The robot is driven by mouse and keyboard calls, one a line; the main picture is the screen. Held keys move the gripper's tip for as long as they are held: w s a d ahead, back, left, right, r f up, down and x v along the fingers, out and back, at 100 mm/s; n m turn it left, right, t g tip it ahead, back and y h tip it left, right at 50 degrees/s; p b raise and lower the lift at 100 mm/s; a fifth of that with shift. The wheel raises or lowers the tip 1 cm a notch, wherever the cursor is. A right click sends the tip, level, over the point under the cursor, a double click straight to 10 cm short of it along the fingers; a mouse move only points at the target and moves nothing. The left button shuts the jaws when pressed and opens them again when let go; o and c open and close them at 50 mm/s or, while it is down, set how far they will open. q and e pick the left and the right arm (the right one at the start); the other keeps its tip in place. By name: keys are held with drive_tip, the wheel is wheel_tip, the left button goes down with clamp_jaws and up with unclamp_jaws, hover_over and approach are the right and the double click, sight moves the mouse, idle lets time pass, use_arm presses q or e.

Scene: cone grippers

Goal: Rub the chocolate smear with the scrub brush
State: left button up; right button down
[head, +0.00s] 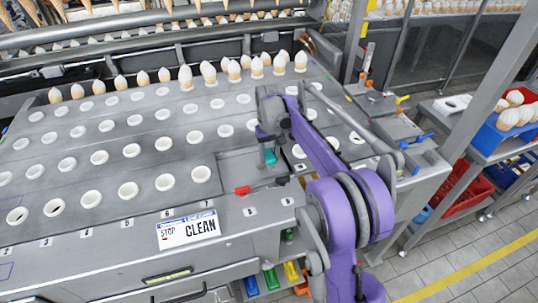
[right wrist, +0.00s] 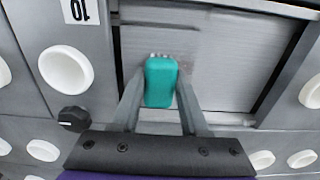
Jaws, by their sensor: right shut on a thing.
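My right gripper (head: 268,148) is shut on the teal scrub brush (head: 270,157), over the recessed grey plate (head: 228,172) in the machine deck. In the right wrist view the brush (right wrist: 160,82) sits between the two fingers, with a few pale bristle tips showing at its far edge. Whether the bristles touch the plate I cannot tell. My left gripper is not in view.
White-rimmed holes (head: 128,190) in rows cover the deck, with cones (head: 186,77) standing along the back row. A small red piece (head: 242,190) lies at the plate's front edge. A sign (head: 188,230) hangs in front. A blue crate (head: 502,140) of cones stands at right.

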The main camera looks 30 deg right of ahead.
drive_tip(key=shift+s+d+r+p, duration=0.1)
drive_tip(key=shift+d+r+p, duration=0.15)
drive_tip(key=shift+r, duration=0.4)
drive_tip(key=shift+d+r+p, duration=0.1)
drive_tip(key=shift+r+p, duration=0.15)
drive_tip(key=shift+r, duration=0.35)
drive_tip(key=shift+a+r+p, duration=0.35)
drive_tip(key=shift+r+p, duration=0.05)
drive_tip(key=shift+r, duration=0.35)
wheel_tip(320, 180, up, 2)
drive_tip(key=shift+d+r+p, duration=0.1)
drive_tip(key=shift+d+p, duration=0.05)
drive_tip(key=shift+p, duration=0.45)
drive_tip(key=shift+r+p, duration=0.5)
drive_tip(key=shift+r, duration=0.5)
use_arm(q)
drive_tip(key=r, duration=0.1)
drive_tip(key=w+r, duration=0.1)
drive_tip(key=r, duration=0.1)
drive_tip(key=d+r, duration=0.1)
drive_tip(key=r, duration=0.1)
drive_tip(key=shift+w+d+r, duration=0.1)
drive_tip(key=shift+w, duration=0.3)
